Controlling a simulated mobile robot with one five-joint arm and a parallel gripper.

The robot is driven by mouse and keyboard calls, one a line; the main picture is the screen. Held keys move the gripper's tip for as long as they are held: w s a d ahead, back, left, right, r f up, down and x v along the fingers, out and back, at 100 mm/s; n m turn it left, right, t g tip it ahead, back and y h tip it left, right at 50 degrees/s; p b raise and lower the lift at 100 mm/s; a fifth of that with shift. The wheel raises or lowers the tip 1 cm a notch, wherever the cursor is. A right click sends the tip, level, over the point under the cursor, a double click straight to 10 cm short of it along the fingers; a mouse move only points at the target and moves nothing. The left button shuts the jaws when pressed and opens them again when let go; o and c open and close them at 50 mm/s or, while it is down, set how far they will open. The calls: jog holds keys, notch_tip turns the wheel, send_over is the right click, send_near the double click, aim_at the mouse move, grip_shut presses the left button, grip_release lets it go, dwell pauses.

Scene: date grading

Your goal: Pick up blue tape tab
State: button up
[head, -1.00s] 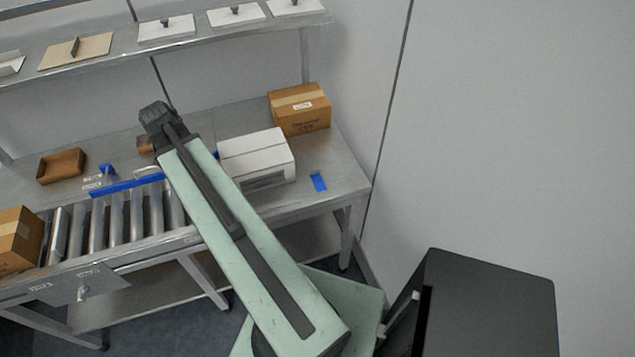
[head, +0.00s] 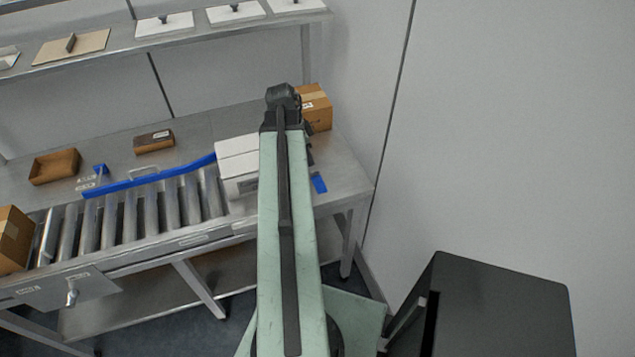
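The blue tape tab (head: 319,183) is a small flat blue piece lying on the right end of the steel table (head: 345,172), just right of my arm. My arm reaches over the table from below, its dark wrist at the back near the cardboard box. Dark parts of my gripper (head: 309,148) show at the arm's right edge, in the picture a little above the tab. The arm hides most of the gripper; its fingers cannot be made out, and nothing is seen held in it.
A white box (head: 237,160) stands left of my arm, partly covered by it. A closed cardboard box (head: 318,108) stands behind. Rollers (head: 130,215) with a blue rail (head: 150,182) run along the left. A shelf (head: 200,28) hangs above. A black cabinet (head: 495,305) stands right.

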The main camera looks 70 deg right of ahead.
aim_at(319, 182)
jog(key=b+x, duration=0.6)
jog(key=x, duration=0.1)
jog(key=shift+s+a+f, duration=0.1)
jog(key=shift+s+f, duration=0.05)
jog(key=shift+s, duration=0.15)
grip_shut()
